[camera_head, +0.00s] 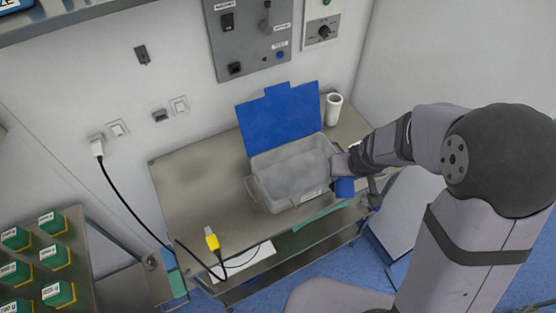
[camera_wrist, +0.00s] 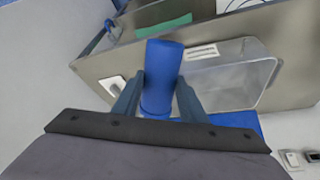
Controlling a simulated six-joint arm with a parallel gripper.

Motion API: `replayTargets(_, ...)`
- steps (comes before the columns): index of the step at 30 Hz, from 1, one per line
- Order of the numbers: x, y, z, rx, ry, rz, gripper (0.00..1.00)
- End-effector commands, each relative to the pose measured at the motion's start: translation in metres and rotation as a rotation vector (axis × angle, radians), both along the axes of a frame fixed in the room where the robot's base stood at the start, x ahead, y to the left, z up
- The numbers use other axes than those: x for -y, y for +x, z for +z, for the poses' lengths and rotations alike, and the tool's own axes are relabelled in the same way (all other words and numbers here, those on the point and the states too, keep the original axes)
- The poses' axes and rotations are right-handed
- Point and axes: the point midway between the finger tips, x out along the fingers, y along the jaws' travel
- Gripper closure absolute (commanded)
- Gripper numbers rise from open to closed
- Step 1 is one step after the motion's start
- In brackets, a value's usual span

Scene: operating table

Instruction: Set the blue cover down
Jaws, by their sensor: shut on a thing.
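A blue cylindrical cover (camera_head: 344,187) is between the fingers of my gripper (camera_head: 347,174), at the right front of the clear box. In the wrist view the same cover (camera_wrist: 164,70) stands out lengthwise between the two fingers (camera_wrist: 160,92), which are shut on it. It appears to be off the table top, beside the box's right end; the exact gap below it cannot be told. An upright white cylinder (camera_head: 333,108) stands at the back right of the table, and it also shows in the wrist view (camera_wrist: 112,87).
A clear box (camera_head: 290,175) sits on the metal table (camera_head: 185,180), with a flat blue lid (camera_head: 280,115) upright behind it. A yellow connector (camera_head: 212,240) with black cable is at the front left. The table's left part is bare.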

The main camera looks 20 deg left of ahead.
Motion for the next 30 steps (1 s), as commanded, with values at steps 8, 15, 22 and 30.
replayTargets(8, -0.048, -0.006, 0.013, 0.115, 0.046, 0.07, 0.83)
replayTargets(15, -0.071, -0.009, 0.017, 0.171, 0.066, 0.106, 0.83)
replayTargets(22, -0.126, -0.018, 0.022, 0.308, 0.133, 0.167, 0.83)
replayTargets(30, -0.212, -0.033, 0.017, 0.561, 0.262, 0.22, 0.83)
